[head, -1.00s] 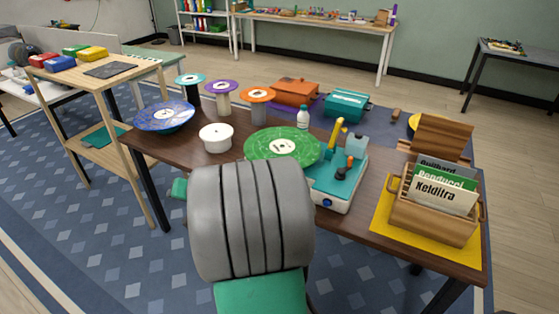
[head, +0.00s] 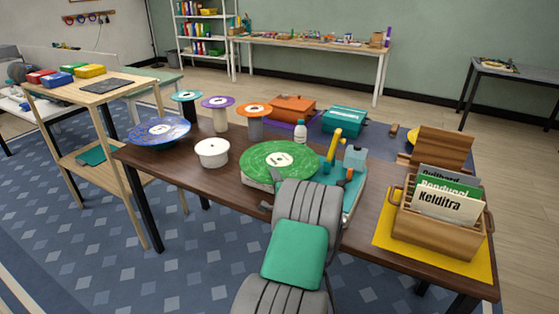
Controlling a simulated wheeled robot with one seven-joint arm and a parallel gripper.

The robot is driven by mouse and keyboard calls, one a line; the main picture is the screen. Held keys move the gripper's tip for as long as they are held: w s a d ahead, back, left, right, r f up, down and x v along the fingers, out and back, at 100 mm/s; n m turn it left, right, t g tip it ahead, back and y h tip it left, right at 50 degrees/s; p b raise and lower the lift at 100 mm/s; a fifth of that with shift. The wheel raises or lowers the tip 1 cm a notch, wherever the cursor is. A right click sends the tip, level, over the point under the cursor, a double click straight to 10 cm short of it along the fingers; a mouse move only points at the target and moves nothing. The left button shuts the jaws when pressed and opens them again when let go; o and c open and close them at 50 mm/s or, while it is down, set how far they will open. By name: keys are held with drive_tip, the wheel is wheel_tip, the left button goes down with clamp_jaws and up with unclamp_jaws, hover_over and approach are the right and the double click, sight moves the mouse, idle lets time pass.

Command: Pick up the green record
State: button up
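The green record (head: 281,158) is a flat green disc with a white label. It lies at the middle of the brown table (head: 220,185), on or just above a low pale base whose edge shows beneath it. The teal turntable (head: 353,195) is just right of it, with a yellow arm rising from it. My arm reaches up from the bottom and covers part of the turntable.
A white round pot (head: 212,153) and a blue record (head: 160,132) are left of the green record. Spindles with small discs (head: 218,112) stand behind. A wooden crate (head: 437,226) of record sleeves stands at right on a yellow mat (head: 380,235). The table's front left is clear.

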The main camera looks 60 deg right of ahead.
clamp_jaws()
idle(1.4)
